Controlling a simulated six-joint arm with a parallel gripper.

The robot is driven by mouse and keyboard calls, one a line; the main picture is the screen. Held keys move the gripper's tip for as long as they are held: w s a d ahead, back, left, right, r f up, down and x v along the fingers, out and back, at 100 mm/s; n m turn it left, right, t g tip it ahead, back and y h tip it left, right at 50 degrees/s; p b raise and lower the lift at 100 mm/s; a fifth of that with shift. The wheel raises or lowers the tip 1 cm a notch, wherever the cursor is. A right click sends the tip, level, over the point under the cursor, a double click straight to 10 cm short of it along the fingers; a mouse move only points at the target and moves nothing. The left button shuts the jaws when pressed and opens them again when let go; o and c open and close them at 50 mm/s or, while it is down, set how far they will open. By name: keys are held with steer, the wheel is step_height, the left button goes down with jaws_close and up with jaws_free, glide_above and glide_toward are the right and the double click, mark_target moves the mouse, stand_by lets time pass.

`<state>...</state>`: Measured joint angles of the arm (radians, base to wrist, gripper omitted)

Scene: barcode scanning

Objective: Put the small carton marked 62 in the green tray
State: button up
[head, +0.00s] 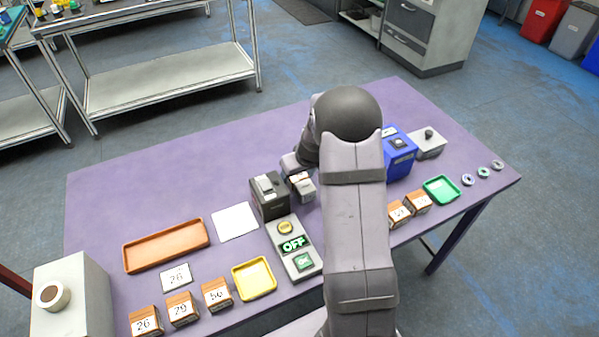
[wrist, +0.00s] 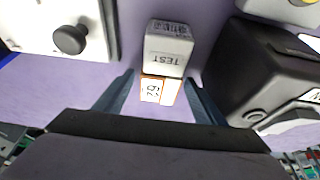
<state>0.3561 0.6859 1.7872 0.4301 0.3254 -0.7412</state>
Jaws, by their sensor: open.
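The small carton marked 62 (wrist: 158,90) is orange-brown with a white label, and it lies between the two fingers of my gripper (wrist: 160,98) in the wrist view. The fingers are open, with a gap on both sides of the carton. A grey block marked TEST (wrist: 168,48) stands right beyond the carton; I cannot tell whether they touch. In the head view my arm hides the carton and most of my gripper. The green tray (head: 441,189) is empty at the right of the table.
A black device (head: 268,195) stands close to my gripper, with an OFF panel (head: 293,246) before it. Other cartons (head: 179,309) stand at front left, and two more (head: 408,207) by the green tray. A yellow tray (head: 254,279), an orange tray (head: 166,246) and a blue box (head: 399,158) stand around.

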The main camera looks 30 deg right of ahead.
steer(key=b+v, duration=0.1)
steer(key=v, duration=1.1)
steer(key=s+a+f+g, duration=0.1)
steer(key=s+a, duration=0.4)
steer(key=s, duration=0.2)
steer(key=s+a+f+g, duration=0.1)
steer(key=s+a+g, duration=0.1)
steer(key=s+a, duration=0.3)
steer(key=s+a+f+g, duration=0.1)
steer(key=s+a, duration=0.4)
steer(key=s, duration=0.6)
steer(key=shift+f+g, duration=0.3)
steer(key=shift+o, duration=0.4)
steer(key=shift+s, duration=0.2)
steer(key=shift+w, duration=0.15)
